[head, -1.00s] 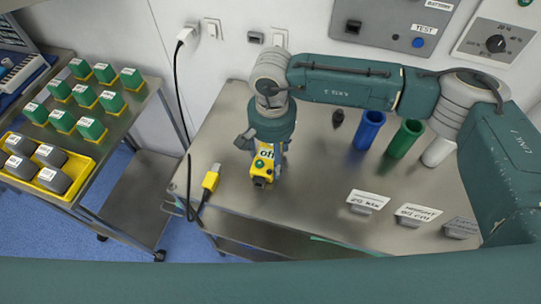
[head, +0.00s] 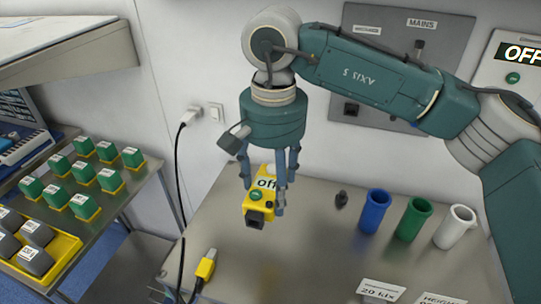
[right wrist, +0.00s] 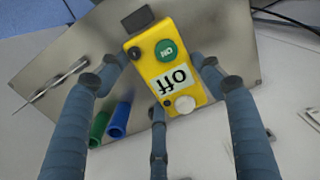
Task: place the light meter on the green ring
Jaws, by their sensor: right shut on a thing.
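The light meter (head: 262,202) is a yellow box with a green button, a white "Off" display and a white dome. My right gripper (head: 264,190) is shut on it and holds it above the steel table (head: 320,255), with a faint yellow reflection below. In the right wrist view the fingers (right wrist: 155,85) close around the meter (right wrist: 180,83), and its green button and dome show clearly. I see no green ring in these frames. My left gripper is out of view.
Blue (head: 375,211), green (head: 413,219) and white (head: 455,227) tubes stand at the table's right, beside a small dark object (head: 341,199). A yellow-ended cable connector (head: 205,266) is at the front left. A side cart (head: 128,192) holds several green-topped blocks.

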